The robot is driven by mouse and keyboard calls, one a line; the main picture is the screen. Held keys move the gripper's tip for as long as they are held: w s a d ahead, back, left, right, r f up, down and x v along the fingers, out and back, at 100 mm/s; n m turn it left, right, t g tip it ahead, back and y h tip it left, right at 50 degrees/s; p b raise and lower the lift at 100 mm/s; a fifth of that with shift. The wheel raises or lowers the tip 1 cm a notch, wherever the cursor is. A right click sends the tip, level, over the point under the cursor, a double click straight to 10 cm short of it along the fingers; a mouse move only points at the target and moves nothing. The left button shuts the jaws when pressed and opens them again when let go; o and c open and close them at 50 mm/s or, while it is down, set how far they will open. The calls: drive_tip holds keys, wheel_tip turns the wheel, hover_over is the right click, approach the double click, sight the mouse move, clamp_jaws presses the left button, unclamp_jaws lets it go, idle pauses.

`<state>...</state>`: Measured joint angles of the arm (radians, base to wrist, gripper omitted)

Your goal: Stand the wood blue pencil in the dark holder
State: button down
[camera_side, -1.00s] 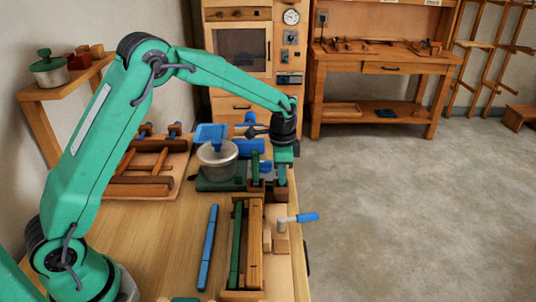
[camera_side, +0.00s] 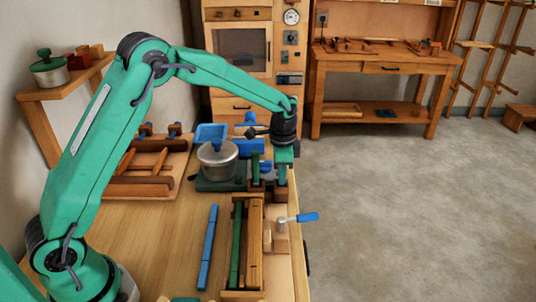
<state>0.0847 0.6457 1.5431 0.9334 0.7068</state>
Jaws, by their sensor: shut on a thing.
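A long blue pencil-like stick (camera_side: 208,247) lies on the table, left of the wooden tray. The dark holder (camera_side: 257,187) is a small brown block at the table's far right; a green piece stands upright at it. My gripper (camera_side: 281,181) points down at the right part of the holder, its fingertips low and close to it. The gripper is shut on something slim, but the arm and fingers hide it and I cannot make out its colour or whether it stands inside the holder.
A wooden tray (camera_side: 242,291) with a green stick (camera_side: 236,245) lies in front of the holder. A wooden block with a blue-handled crank (camera_side: 308,217) is at its right. A grey pot (camera_side: 218,165) and a wooden rack (camera_side: 140,187) stand behind.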

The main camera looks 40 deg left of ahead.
drive_tip(key=shift+f, duration=0.4)
drive_tip(key=c, duration=1)
unclamp_jaws()
drive_tip(key=shift+r, duration=3.5)
